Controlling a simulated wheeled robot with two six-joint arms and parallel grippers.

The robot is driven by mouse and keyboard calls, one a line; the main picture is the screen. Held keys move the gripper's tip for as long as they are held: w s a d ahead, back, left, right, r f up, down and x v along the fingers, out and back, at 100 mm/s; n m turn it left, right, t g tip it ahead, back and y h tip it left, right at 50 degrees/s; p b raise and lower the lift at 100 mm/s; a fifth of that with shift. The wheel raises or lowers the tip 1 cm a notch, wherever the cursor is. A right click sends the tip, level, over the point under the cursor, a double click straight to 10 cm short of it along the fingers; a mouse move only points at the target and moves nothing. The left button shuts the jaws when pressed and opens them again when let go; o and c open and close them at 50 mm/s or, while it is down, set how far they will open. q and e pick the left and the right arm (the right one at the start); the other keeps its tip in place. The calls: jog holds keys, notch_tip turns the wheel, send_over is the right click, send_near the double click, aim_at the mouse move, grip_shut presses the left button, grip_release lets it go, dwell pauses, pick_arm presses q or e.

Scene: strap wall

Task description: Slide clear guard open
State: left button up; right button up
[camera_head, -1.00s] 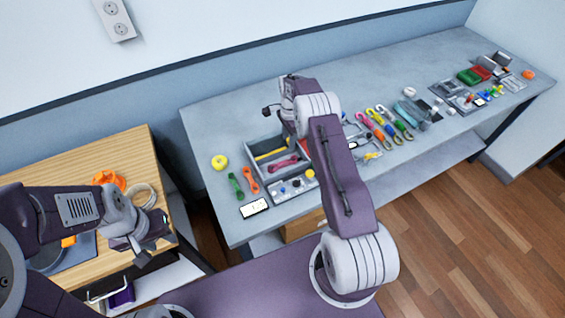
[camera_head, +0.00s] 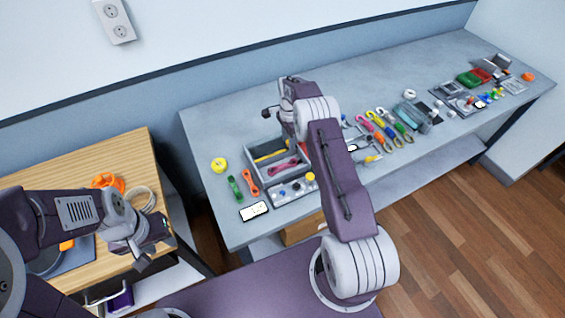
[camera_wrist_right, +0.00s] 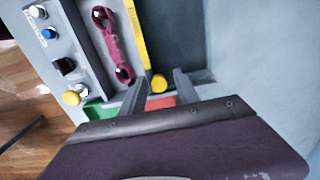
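I cannot make out a clear guard in either view. My right gripper (camera_wrist_right: 160,90) is open in the right wrist view, its two dark fingers apart with nothing gripped. A round yellow end of a yellow bar (camera_wrist_right: 136,35) shows between the fingertips. A green strip (camera_wrist_right: 100,109) and a red strip (camera_wrist_right: 160,102) lie beneath the fingers, partly hidden by them.
A magenta wrench (camera_wrist_right: 113,42) lies in the tray. A panel beside it carries a blue button (camera_wrist_right: 48,33) and a yellow button (camera_wrist_right: 72,97). Green (camera_head: 235,188) and orange (camera_head: 249,182) tools lie left of the tray. Several coloured straps lie further right.

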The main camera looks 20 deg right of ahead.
notch_tip(320, 180, up, 6)
jog(key=p, duration=0.3)
jog(key=shift+w+f, duration=0.1)
jog(key=shift+f, duration=0.2)
jog(key=shift+w, duration=0.1)
jog(key=c, duration=0.3)
jog(key=shift+r+p, duration=0.3)
jog(key=shift+p, duration=0.1)
jog(key=c, duration=0.4)
jog(key=shift+o, duration=0.2)
notch_tip(320, 180, up, 6)
jog(key=p, duration=0.4)
jog(key=shift+f, duration=0.25)
